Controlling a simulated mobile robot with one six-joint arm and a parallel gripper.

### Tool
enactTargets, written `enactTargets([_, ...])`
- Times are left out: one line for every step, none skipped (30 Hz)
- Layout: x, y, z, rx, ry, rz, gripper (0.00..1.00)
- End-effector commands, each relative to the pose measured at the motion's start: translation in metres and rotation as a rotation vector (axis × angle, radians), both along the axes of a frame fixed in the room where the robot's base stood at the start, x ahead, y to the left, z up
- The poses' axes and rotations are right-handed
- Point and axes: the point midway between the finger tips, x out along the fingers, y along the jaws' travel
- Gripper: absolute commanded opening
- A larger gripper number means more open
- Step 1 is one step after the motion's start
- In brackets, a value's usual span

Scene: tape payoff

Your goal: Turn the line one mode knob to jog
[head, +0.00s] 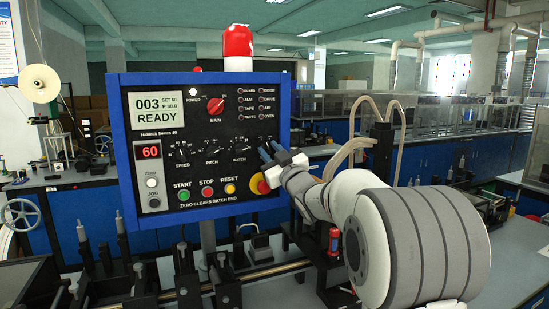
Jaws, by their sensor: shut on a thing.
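The blue-framed control panel (222,120) faces me, with a display reading "003 READY". A red MAIN knob (216,104) sits at its upper middle. Dials marked SPEED (182,151), PITCH (211,149) and BATCH (240,146) run in a row below it. My gripper (270,151) reaches in from the right to the right end of this row.
A red and yellow emergency button (260,183) sits just below my gripper. START (184,196), STOP (207,193) and RESET (230,188) buttons lie to its left. A red beacon (238,42) tops the panel. Rods and fixtures stand on the bench below.

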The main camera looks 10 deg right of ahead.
Motion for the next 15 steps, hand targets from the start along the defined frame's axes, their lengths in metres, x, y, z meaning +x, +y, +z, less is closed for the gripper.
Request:
enactTargets([-0.0009,0.0012,-0.0009,0.037,-0.002,0.001,0.04])
enactTargets([-0.0012,0.0017,-0.0008,0.061,0.002,0.001,0.04])
enactTargets([-0.0014,0.0021,-0.0007,0.096,0.007,0.003,0.04])
enactTargets([-0.0014,0.0021,-0.0007,0.124,0.012,0.002,0.04])
enactTargets([-0.0015,0.0023,-0.0005,0.151,0.016,0.002,0.04])
enactTargets([-0.0015,0.0026,-0.0006,0.19,0.024,0.003,0.04])
enactTargets([-0.0016,0.0032,-0.0005,0.216,0.029,0.003,0.04])
enactTargets([-0.0017,0.0035,-0.0003,0.246,0.034,0.004,0.04])
enactTargets([-0.0018,0.0037,-0.0001,0.283,0.043,0.004,0.04])
enactTargets([-0.002,0.0039,0.0003,0.312,0.046,0.005,0.04])
enactTargets([-0.0022,0.0039,0.0007,0.339,0.052,0.004,0.04])
enactTargets([-0.0023,0.0045,0.0012,0.377,0.058,0.005,0.04])
enactTargets([-0.0022,0.0049,0.0012,0.404,0.064,0.006,0.04])
enactTargets([-0.0023,0.005,0.0012,0.432,0.07,0.005,0.04])
enactTargets([-0.0023,0.0052,0.0012,0.468,0.077,0.006,0.04])
